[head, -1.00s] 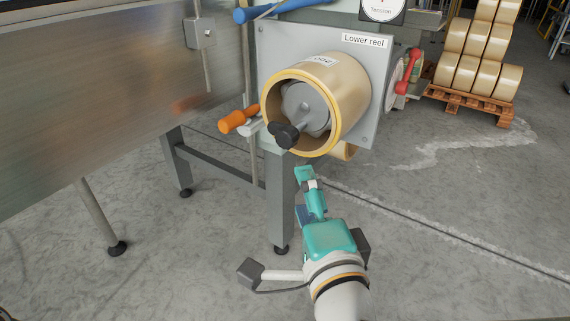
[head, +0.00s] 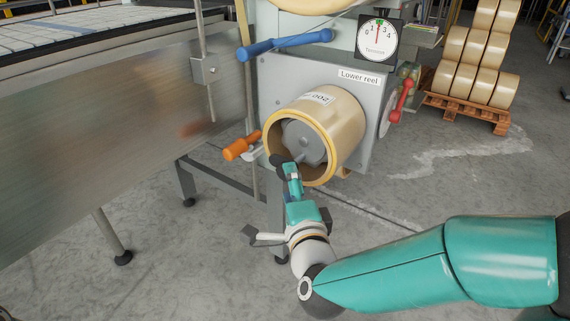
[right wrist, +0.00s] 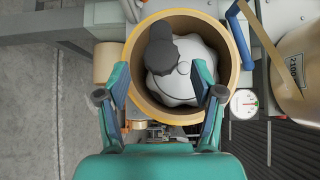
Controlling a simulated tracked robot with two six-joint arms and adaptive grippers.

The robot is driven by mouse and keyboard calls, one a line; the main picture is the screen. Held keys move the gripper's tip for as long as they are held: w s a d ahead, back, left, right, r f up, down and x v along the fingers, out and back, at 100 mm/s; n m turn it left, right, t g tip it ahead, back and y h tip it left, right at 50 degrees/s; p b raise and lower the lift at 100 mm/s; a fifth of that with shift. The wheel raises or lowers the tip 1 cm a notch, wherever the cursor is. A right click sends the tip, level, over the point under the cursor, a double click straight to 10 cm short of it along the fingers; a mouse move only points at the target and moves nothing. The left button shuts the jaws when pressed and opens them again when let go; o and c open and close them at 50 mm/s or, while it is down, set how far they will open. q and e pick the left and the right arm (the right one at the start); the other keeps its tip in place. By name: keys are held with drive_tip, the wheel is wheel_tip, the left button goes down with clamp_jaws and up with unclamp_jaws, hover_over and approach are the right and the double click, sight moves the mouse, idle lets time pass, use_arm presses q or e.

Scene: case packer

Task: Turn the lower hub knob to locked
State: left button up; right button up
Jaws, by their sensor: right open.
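The lower hub knob is black; in the head view it (head: 279,160) is partly hidden behind my right gripper. In the right wrist view the black knob (right wrist: 161,48) sits on the grey hub (right wrist: 184,76), inside the tape roll (right wrist: 233,61). In the head view the grey hub (head: 305,141) shows in the roll (head: 345,118) under the "Lower reel" label (head: 359,77). My right gripper (head: 290,166) is at the roll's open face, close to the knob. Its two fingers (right wrist: 160,88) are apart with nothing between them; contact cannot be told. My left gripper is not in view.
An orange handle (head: 241,146) sticks out left of the roll. A blue lever (head: 285,44) lies above it and a red handle (head: 402,100) to the right. A steel panel (head: 110,130) fills the left. A pallet of rolls (head: 466,112) stands behind.

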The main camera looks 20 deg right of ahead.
sight(281, 166)
drive_tip(key=shift+w+d, duration=0.15)
drive_tip(key=shift+w, duration=1)
drive_tip(key=shift+w+d, duration=0.15)
drive_tip(key=shift+w, duration=1)
